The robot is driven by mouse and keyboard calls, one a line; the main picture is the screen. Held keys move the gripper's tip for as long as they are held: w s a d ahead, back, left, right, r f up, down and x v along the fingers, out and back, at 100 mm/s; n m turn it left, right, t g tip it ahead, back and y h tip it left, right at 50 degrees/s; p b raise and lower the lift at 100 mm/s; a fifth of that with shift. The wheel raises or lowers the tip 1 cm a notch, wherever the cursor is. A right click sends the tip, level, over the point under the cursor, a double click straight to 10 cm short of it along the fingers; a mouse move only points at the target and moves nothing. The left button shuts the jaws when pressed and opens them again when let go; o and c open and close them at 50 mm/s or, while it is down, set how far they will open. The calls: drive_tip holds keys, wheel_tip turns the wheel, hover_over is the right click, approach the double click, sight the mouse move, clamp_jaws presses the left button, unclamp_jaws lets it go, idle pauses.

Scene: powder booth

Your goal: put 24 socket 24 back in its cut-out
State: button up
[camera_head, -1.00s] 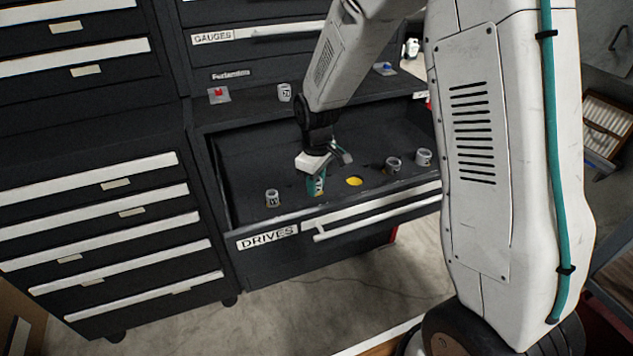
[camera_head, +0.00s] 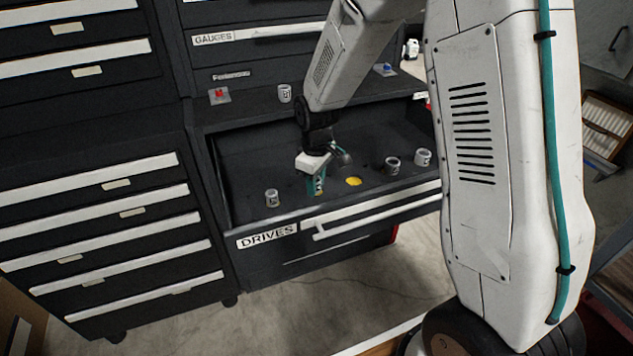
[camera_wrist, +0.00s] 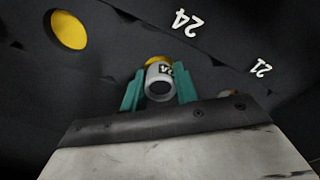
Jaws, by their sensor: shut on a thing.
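My gripper (camera_wrist: 160,92) has two teal fingers shut on a grey socket (camera_wrist: 160,70) with dark marking, partly readable as 24. In the wrist view, a yellow cut-out (camera_wrist: 156,59) shows just behind the socket, beside a white printed 24 (camera_wrist: 186,22). The socket partly covers this cut-out; I cannot tell whether it is in it or just above. In the head view my gripper (camera_head: 317,185) points down into the open drawer marked DRIVES (camera_head: 267,236), and the held socket is mostly hidden by the fingers.
A second yellow cut-out (camera_head: 353,181) is empty, right of my gripper. Single sockets stand to the left (camera_head: 272,198) and right (camera_head: 392,166), with another farther right (camera_head: 423,157). A socket (camera_head: 284,93) and a red item (camera_head: 219,95) are on the ledge behind.

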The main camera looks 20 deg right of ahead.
drive_tip(key=o, duration=1.1)
drive_tip(key=shift+s+d+f, duration=0.1)
drive_tip(key=shift+s+f, duration=0.5)
drive_tip(key=shift+f, duration=0.05)
drive_tip(key=shift+o, duration=0.2)
drive_tip(key=shift+a, duration=0.2)
drive_tip(key=shift+c, duration=0.5)
drive_tip(key=shift+r, duration=0.1)
drive_tip(key=shift+o, duration=0.5)
drive_tip(key=r, duration=0.6)
drive_tip(key=w+r, duration=0.1)
drive_tip(key=r, duration=0.2)
drive_tip(key=shift+d, duration=0.2)
drive_tip(key=shift+s+m, duration=0.25)
drive_tip(key=shift+m, duration=0.05)
drive_tip(key=s+d+r+m, duration=0.1)
drive_tip(key=s+r, duration=0.4)
drive_tip(key=s, duration=0.5)
drive_tip(key=s+d+r+m, duration=0.1)
drive_tip(key=s+r+m, duration=0.2)
drive_tip(key=s, duration=0.6)
drive_tip(key=s+r+m+t, duration=0.1)
drive_tip(key=s+r+m, duration=0.2)
drive_tip(key=s+r, duration=0.4)
drive_tip(key=s, duration=0.3)
drive_tip(key=shift+s+d, duration=0.35)
drive_tip(key=shift+d, duration=0.05)
